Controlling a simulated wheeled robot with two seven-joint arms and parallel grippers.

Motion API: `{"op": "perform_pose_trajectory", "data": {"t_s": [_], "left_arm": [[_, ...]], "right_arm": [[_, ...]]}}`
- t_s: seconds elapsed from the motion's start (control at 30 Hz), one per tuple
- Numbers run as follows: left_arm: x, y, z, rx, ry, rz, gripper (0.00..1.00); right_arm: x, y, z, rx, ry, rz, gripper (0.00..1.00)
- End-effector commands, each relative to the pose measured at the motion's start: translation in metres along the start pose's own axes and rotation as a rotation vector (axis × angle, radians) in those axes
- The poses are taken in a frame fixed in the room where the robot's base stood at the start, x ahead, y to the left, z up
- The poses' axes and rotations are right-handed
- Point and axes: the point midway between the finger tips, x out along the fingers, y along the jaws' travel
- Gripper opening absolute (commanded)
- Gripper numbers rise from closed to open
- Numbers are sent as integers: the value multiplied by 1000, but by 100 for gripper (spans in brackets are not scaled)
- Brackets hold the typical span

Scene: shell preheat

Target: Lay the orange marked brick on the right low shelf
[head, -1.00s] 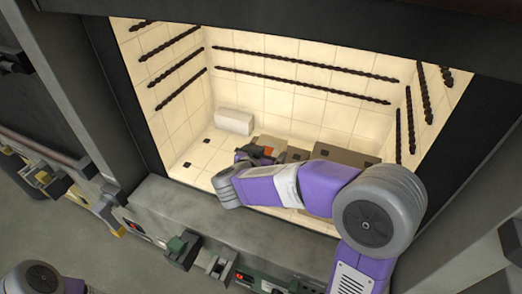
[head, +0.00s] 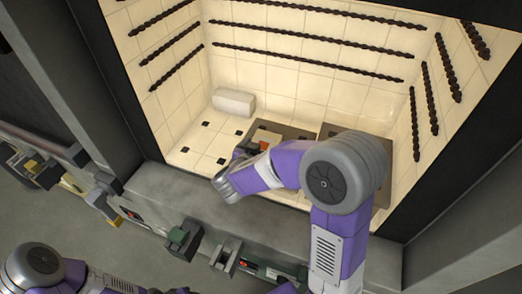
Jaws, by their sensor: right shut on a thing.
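The orange marked brick (head: 264,146) shows as a small pale block with an orange patch, inside the lit tiled chamber. My right gripper (head: 252,150) is shut on it, reaching in from the front; my wrist and forearm hide much of the jaws and the brick's near side. The right low shelf (head: 346,130) is a flat grey-brown plate on the chamber's right side, largely hidden behind my right arm. The brick is left of it, over or at the other plate; I cannot tell whether it touches. My left gripper is out of view.
Another grey-brown plate (head: 290,132) lies left of the right shelf. A white block (head: 233,102) stands at the back left of the tiled floor (head: 200,150), which has black squares. Dark twisted rods (head: 310,62) line the walls. A grey sill (head: 180,195) edges the front.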

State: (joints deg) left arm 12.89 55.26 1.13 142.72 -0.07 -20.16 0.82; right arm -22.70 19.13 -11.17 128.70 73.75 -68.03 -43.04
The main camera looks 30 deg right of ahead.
Motion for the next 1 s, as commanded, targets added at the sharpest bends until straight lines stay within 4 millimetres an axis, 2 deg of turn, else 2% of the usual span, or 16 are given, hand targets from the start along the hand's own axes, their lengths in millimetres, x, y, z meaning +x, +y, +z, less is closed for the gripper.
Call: {"op": "perform_pose_trajectory", "data": {"t_s": [0.33, 0.37, 0.4, 0.73, 0.87, 1.0], "left_arm": [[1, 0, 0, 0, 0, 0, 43], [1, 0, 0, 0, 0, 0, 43], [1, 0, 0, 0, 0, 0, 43], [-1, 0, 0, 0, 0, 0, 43], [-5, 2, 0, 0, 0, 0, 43], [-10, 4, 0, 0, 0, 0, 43]], "right_arm": [[1, 0, 3, 1, 2, 0, 52], [2, 0, 4, 0, 1, 0, 96], [1, 0, 3, 1, 1, 0, 100], [-4, -1, -1, 2, 1, -2, 100], [-24, -1, -2, 2, 1, -4, 100], [-56, -2, -2, 1, 1, -6, 100]]}}
